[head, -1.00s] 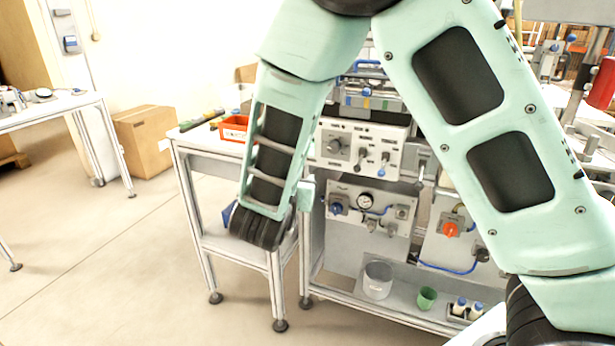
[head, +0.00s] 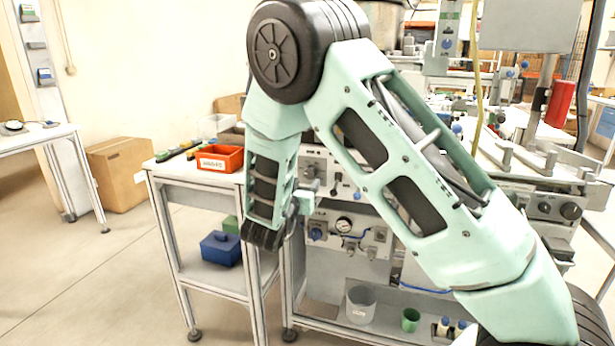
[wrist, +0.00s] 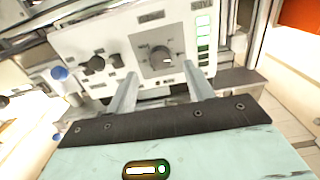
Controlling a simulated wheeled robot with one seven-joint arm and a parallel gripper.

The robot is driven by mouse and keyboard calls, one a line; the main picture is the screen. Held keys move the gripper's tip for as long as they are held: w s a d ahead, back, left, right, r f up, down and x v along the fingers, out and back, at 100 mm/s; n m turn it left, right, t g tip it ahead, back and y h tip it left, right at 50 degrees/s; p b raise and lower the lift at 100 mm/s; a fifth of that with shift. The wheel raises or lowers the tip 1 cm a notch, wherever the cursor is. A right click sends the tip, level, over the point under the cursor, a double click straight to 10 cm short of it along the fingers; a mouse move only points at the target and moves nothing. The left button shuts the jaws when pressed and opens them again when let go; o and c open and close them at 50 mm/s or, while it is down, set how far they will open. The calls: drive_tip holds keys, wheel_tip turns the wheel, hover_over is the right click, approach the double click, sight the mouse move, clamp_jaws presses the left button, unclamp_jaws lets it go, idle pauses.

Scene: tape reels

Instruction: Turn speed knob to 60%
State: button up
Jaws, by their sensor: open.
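In the wrist view a large grey round knob (wrist: 160,58) sits on a square grey dial plate on the white control panel (wrist: 80,42). Its scale marks are too small to read. A column of green-lit segments (wrist: 203,38) is beside it. My gripper (wrist: 162,75) is open and empty, its two fingers pointing at the panel, one to each side of the knob's lower part in the picture. Contact cannot be told.
A gauge panel (head: 373,240) is below.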

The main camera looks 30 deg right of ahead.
sight(309, 175)
drive_tip(key=x, duration=0.5)
drive_tip(key=c, duration=1)
